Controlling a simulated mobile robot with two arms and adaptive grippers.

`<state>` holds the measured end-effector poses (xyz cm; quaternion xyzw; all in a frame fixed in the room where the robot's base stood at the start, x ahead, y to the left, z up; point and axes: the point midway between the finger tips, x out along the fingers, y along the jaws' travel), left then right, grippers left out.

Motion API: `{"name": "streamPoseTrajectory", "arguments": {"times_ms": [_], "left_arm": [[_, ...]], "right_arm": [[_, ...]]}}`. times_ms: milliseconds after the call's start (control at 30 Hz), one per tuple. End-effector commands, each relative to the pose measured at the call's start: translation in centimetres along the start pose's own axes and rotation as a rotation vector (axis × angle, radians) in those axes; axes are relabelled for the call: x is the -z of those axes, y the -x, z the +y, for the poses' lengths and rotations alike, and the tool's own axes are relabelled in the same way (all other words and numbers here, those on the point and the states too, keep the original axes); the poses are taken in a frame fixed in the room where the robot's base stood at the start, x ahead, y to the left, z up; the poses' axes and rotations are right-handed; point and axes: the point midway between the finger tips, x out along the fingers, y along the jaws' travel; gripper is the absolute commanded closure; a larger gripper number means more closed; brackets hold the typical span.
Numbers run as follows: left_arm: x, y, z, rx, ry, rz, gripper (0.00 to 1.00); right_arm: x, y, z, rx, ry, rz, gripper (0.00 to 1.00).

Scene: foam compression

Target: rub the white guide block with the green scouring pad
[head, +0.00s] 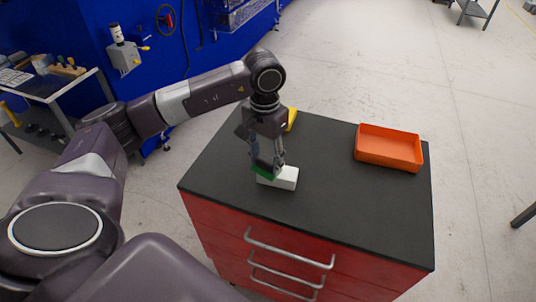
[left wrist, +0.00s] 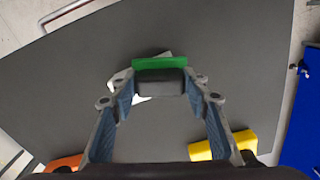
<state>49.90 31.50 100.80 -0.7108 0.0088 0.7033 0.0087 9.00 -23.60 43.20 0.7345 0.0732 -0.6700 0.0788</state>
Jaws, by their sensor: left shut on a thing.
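The white guide block (head: 286,178) lies on the dark top of the red cabinet, near its front left. My left gripper (head: 266,162) points down over the block's left part and is shut on the green scouring pad (head: 262,174). In the left wrist view the pad (left wrist: 160,64) shows a green layer and a dark grey body between the fingertips (left wrist: 160,84). Parts of the white block (left wrist: 122,78) show behind the pad; the rest is hidden. The pad is at or just above the block; I cannot tell whether they touch. My right gripper is not in view.
An orange tray (head: 390,148) stands at the right of the cabinet top (head: 330,205). A yellow thing (head: 291,118) lies behind my left gripper, partly hidden. The top's middle and front right are clear. A blue wall panel is at the back left.

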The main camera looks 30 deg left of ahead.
Motion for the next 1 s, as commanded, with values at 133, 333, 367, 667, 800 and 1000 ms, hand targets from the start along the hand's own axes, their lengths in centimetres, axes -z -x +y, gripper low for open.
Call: {"name": "streamPoseTrajectory", "arguments": {"times_ms": [133,333,367,667,800,1000], "left_arm": [[-0.9,0.0,0.2,0.001,0.000,0.000,0.80],[-1.0,-0.3,0.3,0.001,0.001,0.000,0.80],[-1.0,-0.4,0.3,0.001,0.001,0.000,0.80],[0.5,-0.6,-0.2,0.000,0.002,0.000,0.80],[1.7,-0.7,-0.6,0.000,0.003,0.000,0.80],[2.7,-0.8,-1.0,0.001,0.002,-0.002,0.80]], "right_arm": [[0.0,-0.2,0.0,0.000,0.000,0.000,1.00],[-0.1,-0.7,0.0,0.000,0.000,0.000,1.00],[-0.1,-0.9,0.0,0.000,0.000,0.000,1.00],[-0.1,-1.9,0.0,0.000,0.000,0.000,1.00],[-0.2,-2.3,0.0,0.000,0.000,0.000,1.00],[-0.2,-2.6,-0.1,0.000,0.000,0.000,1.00]]}}
